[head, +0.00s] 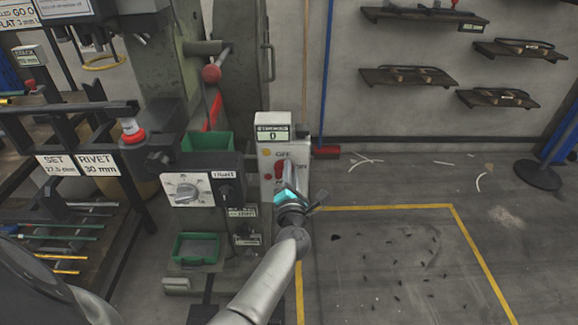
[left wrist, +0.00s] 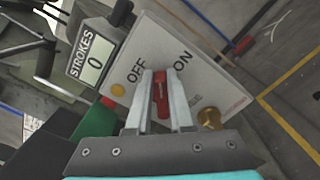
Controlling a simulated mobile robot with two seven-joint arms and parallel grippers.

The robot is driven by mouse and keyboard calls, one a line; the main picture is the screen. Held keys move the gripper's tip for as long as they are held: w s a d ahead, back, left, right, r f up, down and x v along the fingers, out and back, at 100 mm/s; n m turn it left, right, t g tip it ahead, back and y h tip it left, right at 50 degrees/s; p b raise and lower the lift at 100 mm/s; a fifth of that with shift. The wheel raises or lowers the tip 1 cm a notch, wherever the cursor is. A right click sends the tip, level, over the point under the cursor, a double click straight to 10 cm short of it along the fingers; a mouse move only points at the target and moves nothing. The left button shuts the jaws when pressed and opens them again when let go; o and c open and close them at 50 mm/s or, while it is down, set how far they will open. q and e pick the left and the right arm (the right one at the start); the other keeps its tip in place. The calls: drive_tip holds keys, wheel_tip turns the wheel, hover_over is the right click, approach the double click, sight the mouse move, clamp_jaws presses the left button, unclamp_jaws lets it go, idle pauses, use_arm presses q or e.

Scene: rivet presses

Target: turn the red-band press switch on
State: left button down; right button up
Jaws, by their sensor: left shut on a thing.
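The switch box (head: 268,185) is pale, with a STROKES counter reading 0 on top. Its red switch handle (head: 281,169) sits by the OFF and ON labels. My left gripper (head: 289,177) reaches it from below. In the left wrist view, the two fingers stand on either side of the red handle (left wrist: 160,92) and are shut on it. The handle lies between OFF on the left and ON on the right; its exact setting is hard to tell. The green-grey press (head: 172,75), with a red band (head: 214,112), stands behind. My right gripper is not in view.
A dial panel (head: 203,188) and green bins (head: 197,248) stand left of the switch box. A brass knob (left wrist: 209,118) sits near the fingers. Yellow floor lines (head: 385,207) mark open floor at right. Shelves (head: 410,77) hang on the back wall.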

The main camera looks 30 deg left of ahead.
use_arm(q)
drive_tip(key=m, duration=0.2)
drive_tip(key=m+p, duration=0.1)
drive_tip(key=shift+w+d+f+m, duration=0.1)
drive_tip(key=shift+d+f+m, duration=0.15)
drive_tip(key=shift+f+m, duration=0.15)
drive_tip(key=shift+f+m+p, duration=0.25)
drive_tip(key=shift+m, duration=0.8)
drive_tip(key=shift+f+m+p, duration=0.2)
drive_tip(key=shift+m, duration=0.85)
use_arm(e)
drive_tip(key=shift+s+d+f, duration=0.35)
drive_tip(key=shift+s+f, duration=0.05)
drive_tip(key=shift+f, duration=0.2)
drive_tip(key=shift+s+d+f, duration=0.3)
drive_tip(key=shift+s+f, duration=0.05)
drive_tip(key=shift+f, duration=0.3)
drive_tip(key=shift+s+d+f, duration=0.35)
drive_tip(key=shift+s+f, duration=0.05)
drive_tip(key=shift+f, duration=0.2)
use_arm(q)
drive_tip(key=c, duration=0.8)
unclamp_jaws()
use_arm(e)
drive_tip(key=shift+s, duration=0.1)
